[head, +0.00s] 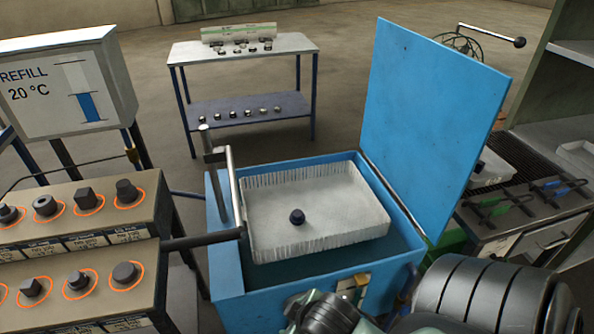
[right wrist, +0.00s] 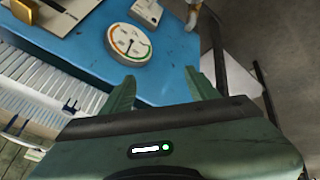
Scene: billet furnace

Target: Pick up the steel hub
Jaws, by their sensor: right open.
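I cannot tell for sure which part is the steel hub. A small dark round part (head: 297,217) sits in the white basket (head: 350,190) inside the open blue tank. On the stepped rack at left, several dark parts stand in orange rings, among them a round one with a hole in its top (head: 46,205). My right gripper (right wrist: 160,88) is open and empty in the right wrist view, its fingers in front of a blue panel with a round dial (right wrist: 130,44). My right arm shows at the bottom of the head view, fingertips hidden. My left gripper is not in view.
The tank's blue lid (head: 430,125) stands raised at right. A metal post with a dark handle (head: 200,240) rises at the tank's left side. A two-level table (head: 245,46) with small parts stands behind, with open floor before it. A REFILL 20 °C sign box (head: 65,85) is at left.

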